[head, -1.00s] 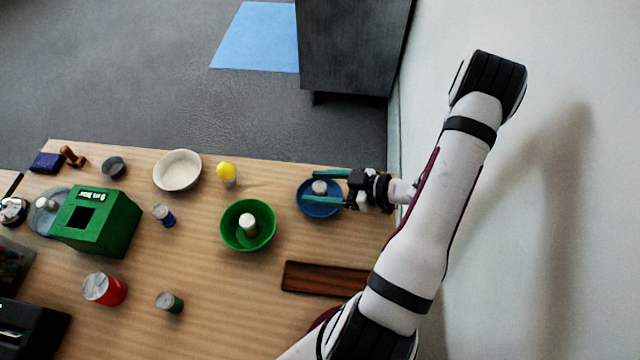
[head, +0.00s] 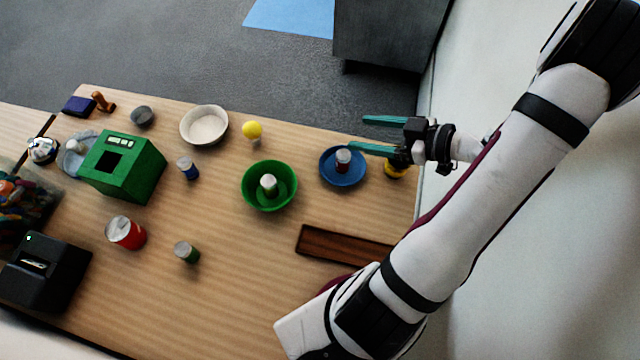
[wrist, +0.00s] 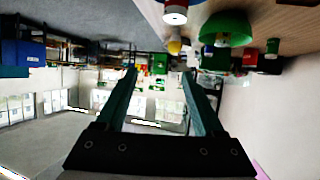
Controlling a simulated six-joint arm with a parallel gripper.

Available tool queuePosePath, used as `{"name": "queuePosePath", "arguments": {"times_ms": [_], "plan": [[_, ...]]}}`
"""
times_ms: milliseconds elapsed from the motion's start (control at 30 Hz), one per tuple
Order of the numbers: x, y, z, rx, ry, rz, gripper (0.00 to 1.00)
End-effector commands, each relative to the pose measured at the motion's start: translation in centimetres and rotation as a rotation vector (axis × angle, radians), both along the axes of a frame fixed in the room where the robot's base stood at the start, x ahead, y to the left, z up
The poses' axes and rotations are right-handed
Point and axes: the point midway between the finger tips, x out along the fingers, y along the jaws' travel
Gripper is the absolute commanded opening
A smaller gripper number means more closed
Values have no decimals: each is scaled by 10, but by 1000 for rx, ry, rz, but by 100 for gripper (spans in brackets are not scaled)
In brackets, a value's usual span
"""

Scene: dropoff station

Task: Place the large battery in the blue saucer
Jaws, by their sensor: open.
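The blue saucer (head: 329,179) is on the table's right part, left of my gripper. A small battery-like cylinder with a pale top and reddish side (head: 343,161) stands upright in it. In the wrist view a pale-ended cylinder (wrist: 175,14) shows at the top edge, with the saucer mostly cut off. My gripper (head: 357,134) is open and empty, its fingers apart from the cylinder and beyond it toward the table's far edge. A bigger red cylinder (head: 126,233) with a grey top stands at the table's left; I cannot tell which cylinder is called the large battery.
A green bowl (head: 255,200) holding a white-topped cylinder stands left of the saucer. A brown tray (head: 340,246) lies in front. A yellow object (head: 394,169) is partly hidden by my gripper. A yellow bulb (head: 252,130), white bowl (head: 204,125) and green box (head: 125,168) stand farther left.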

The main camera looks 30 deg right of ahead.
Motion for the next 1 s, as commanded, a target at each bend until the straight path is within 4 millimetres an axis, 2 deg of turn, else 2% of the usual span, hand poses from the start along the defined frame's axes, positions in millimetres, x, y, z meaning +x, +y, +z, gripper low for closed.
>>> {"name": "queuePosePath", "arguments": {"times_ms": [67,133,200,233,267,333,367,400,500,600,700,733,1000], "plan": [[30,-17,5,-118,60,-104,70],[66,-43,22,-279,150,-308,70],[80,-54,50,-390,251,-545,70],[78,-52,61,-409,299,-641,70],[71,-45,72,-412,351,-730,70],[40,-9,85,-354,503,-896,70],[23,14,87,-309,580,-942,70],[-3,49,87,-236,693,-977,70],[-66,138,84,-61,971,-954,70],[-110,196,88,43,1160,-877,70],[-132,223,93,89,1254,-828,70],[-135,226,93,94,1267,-824,70],[-137,227,94,99,1276,-824,70]]}}
